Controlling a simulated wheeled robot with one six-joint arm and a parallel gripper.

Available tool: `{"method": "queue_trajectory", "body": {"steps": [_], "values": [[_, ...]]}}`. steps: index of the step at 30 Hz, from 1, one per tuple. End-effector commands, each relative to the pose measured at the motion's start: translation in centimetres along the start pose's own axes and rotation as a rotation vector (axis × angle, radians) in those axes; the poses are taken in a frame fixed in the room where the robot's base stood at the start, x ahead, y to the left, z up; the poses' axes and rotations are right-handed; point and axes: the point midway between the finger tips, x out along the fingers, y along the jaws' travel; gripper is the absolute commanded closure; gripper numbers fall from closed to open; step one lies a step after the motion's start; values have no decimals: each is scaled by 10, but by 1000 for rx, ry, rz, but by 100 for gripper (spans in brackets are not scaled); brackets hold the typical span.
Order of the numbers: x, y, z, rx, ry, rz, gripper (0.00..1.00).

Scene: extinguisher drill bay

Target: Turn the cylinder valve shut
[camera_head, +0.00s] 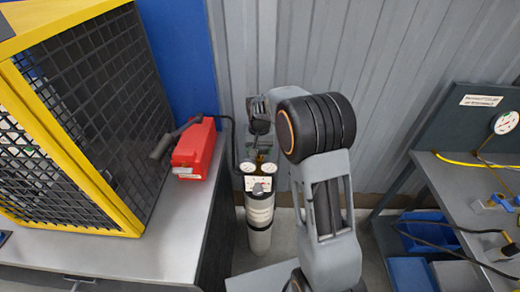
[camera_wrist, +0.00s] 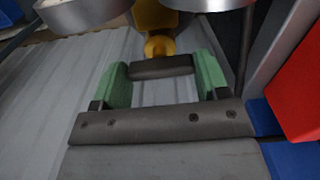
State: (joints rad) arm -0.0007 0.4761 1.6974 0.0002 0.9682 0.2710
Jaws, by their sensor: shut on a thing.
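The grey cylinder (camera_head: 260,218) stands upright on the floor between the left bench and my arm. Its top carries two round gauges and brass-coloured fittings, partly hidden by my wrist in the head view. In the wrist view, my gripper (camera_wrist: 162,72) has its two green fingers shut on the ends of a short dark bar, the valve handle (camera_wrist: 160,67). The handle sits in front of a brass valve stem (camera_wrist: 160,45). In the head view the grip itself is too small and covered to make out.
A red box (camera_head: 195,150) with a black hose and handle stands on the left bench (camera_head: 150,258), beside a yellow-framed mesh cage (camera_head: 95,100). A corrugated wall is close behind. A right-hand bench (camera_head: 455,190) holds a gauge and yellow hose, with blue bins (camera_head: 425,235) below.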

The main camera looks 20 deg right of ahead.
Motion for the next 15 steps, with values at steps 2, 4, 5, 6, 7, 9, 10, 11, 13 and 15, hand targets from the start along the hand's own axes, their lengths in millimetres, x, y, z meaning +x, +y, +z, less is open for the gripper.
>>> {"method": "queue_trajectory", "body": {"steps": [2, 4, 5, 6, 7, 9, 10, 11, 13, 15], "values": [[0, 0, 0, 23, 0, 0, 56], [0, 0, 0, 37, 0, 0, 56], [0, 0, 0, 42, 0, 0, 56], [0, 0, 0, 48, 0, 0, 56], [0, 0, 0, 52, 0, 0, 56], [0, 0, 0, 57, 0, 0, 56], [0, 0, 0, 59, 0, 0, 56], [0, 0, 0, 60, 0, 0, 56], [0, 0, 0, 61, 0, 0, 56], [0, 0, 0, 62, 0, 0, 56]]}}
